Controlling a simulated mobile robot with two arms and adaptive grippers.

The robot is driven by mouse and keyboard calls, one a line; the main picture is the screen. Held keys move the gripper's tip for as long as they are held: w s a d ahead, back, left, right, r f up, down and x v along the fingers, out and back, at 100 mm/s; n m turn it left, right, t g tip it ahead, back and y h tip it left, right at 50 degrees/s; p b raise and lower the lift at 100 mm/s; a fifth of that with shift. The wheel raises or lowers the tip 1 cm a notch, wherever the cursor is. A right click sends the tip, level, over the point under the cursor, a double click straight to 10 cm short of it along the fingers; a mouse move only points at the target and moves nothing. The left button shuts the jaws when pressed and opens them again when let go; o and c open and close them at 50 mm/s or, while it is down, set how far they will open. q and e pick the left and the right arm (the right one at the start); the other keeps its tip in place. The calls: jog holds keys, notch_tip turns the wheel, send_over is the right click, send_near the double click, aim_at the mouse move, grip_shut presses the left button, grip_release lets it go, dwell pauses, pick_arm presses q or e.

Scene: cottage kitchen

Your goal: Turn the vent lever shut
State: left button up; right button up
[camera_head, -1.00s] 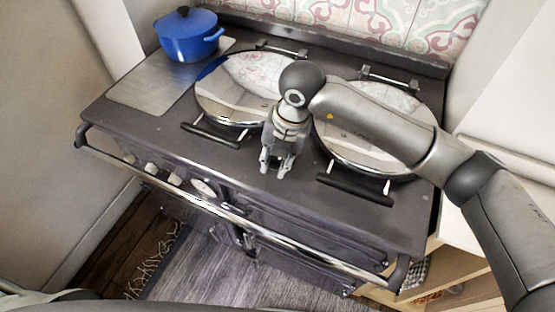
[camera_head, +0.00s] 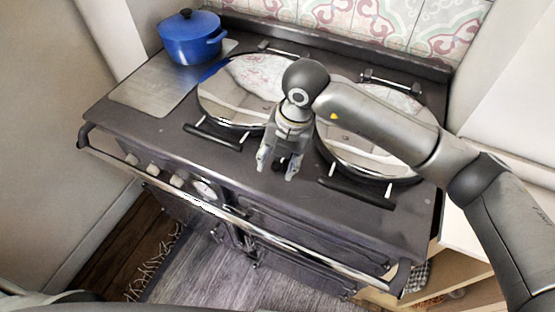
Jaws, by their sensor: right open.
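My right gripper (camera_head: 277,168) is open and points down over the dark stove top (camera_head: 225,165), between the two round lids. Its two fingers are spread apart. A small dark shape (camera_head: 279,162) shows between the fingers; I cannot tell whether it is the vent lever or part of the gripper. No lever is clearly seen elsewhere; the stove front has several pale knobs (camera_head: 152,170), a round gauge (camera_head: 206,191) and dark door latches (camera_head: 248,243). My left gripper is not in view.
The left shiny lid (camera_head: 228,98) and the right lid (camera_head: 355,150) have dark handles toward the front. A chrome rail (camera_head: 225,215) runs along the front edge.

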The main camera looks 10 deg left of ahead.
notch_tip(320, 180, up, 11)
jog(key=d, duration=0.2)
jog(key=shift+s, duration=0.2)
dwell(0.4)
